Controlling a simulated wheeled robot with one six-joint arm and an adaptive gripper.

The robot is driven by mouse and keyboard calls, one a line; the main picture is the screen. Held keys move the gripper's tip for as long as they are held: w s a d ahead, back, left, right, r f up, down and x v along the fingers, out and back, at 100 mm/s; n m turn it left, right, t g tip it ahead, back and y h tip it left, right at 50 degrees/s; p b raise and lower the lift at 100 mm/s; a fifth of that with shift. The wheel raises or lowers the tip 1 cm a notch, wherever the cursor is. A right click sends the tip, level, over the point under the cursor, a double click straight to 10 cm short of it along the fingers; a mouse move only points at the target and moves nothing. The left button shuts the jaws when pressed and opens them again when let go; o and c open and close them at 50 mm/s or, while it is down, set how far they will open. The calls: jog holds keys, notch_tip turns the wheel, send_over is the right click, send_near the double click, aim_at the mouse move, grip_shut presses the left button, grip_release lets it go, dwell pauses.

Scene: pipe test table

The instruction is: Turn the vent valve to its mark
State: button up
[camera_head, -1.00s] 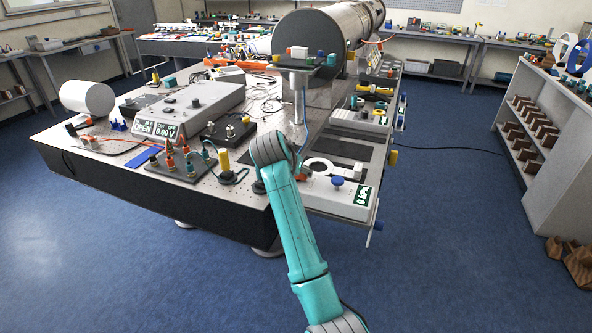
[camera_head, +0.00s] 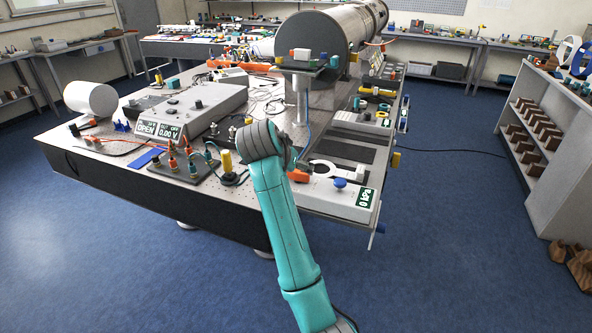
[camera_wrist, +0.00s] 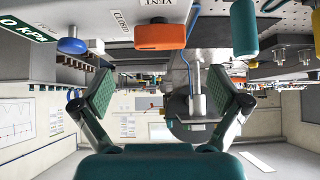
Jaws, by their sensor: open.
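The vent valve's orange handle (camera_wrist: 160,37) shows at the top of the wrist view, which is upside down, beside the printed words VENT and CLOSED. In the head view an orange part (camera_head: 298,175) shows just right of my wrist, on the front of the white panel (camera_head: 347,204). My gripper (camera_wrist: 160,92) is open and empty in the wrist view, its two green-padded fingers wide apart. The handle lies outside the gap between the fingertips, apart from them. In the head view my arm hides the gripper. Any target mark is not readable.
A blue knob (camera_head: 340,183) sits on the white panel, right of the orange part, near a 0 kPa display (camera_head: 365,198). A teal cylinder (camera_wrist: 244,28) hangs close to the right finger in the wrist view. A post with a small platform (camera_head: 306,68) stands behind my wrist.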

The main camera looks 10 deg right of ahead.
jog(key=shift+v, duration=2.15)
jog(key=s+d+f+n+t+y, duration=0.15)
jog(key=s+f, duration=0.25)
jog(key=f, duration=0.7)
jog(key=s+d+f+n+t, duration=0.15)
jog(key=s+f, duration=0.25)
jog(key=f, duration=0.7)
jog(key=s+d+f+n+y, duration=0.1)
jog(key=s+f+n, duration=0.1)
jog(key=s+f, duration=0.5)
jog(key=s+f+n+y, duration=0.1)
jog(key=s+f, duration=0.4)
jog(key=s, duration=0.4)
jog(key=s+n+t+y, duration=0.1)
jog(key=s+t+y, duration=0.1)
jog(key=s, duration=1.7)
jog(key=s+r+t, duration=0.2)
jog(key=s+r, duration=1.1)
jog(key=s, duration=0.4)
jog(key=shift+d, duration=0.45)
